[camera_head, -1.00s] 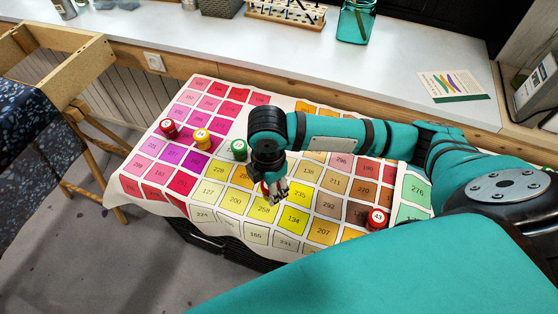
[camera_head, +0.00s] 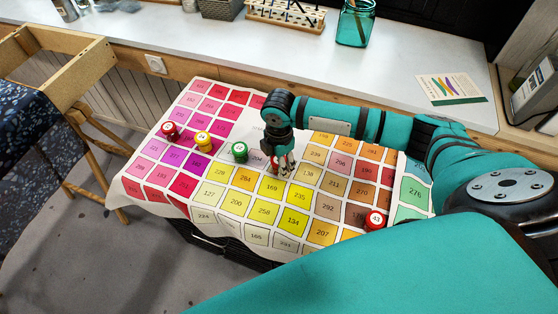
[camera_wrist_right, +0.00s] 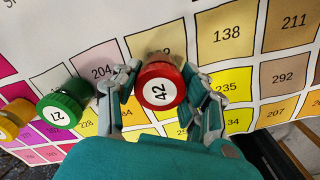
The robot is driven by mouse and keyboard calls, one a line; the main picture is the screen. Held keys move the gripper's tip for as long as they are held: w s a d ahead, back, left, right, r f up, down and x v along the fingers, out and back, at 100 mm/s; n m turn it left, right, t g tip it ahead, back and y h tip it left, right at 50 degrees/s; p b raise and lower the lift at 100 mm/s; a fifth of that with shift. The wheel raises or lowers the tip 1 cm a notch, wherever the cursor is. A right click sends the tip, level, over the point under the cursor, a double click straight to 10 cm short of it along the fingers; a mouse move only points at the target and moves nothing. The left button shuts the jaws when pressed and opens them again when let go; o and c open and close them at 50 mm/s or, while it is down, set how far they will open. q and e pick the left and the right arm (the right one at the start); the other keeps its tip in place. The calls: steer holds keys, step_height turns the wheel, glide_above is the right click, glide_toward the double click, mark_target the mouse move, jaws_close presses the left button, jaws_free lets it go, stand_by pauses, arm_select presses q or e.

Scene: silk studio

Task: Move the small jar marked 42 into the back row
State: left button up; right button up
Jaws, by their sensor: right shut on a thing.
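The small jar marked 42 (camera_wrist_right: 160,88) has a red lid with a white label. My right gripper (camera_wrist_right: 162,100) is shut around it, one finger on each side, over the colour-chart cloth (camera_wrist_right: 85,42). In the head view the right gripper (camera_head: 284,166) is to the right of the green jar (camera_head: 240,151), and only a sliver of jar 42 (camera_head: 274,165) shows beside the fingers. I cannot tell whether the jar touches the cloth. My left gripper is not in view.
A yellow jar (camera_head: 203,141) and a red jar (camera_head: 170,130) continue the line left of the green jar, which reads 27 in the wrist view (camera_wrist_right: 62,110). A red jar marked 43 (camera_head: 376,220) stands at the front right. The white counter (camera_head: 220,46) runs behind.

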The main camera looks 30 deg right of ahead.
steer(key=o, duration=1.2)
steer(key=shift+f, duration=0.1)
step_height(320, 180, up, 12)
steer(key=shift+b, duration=0.35)
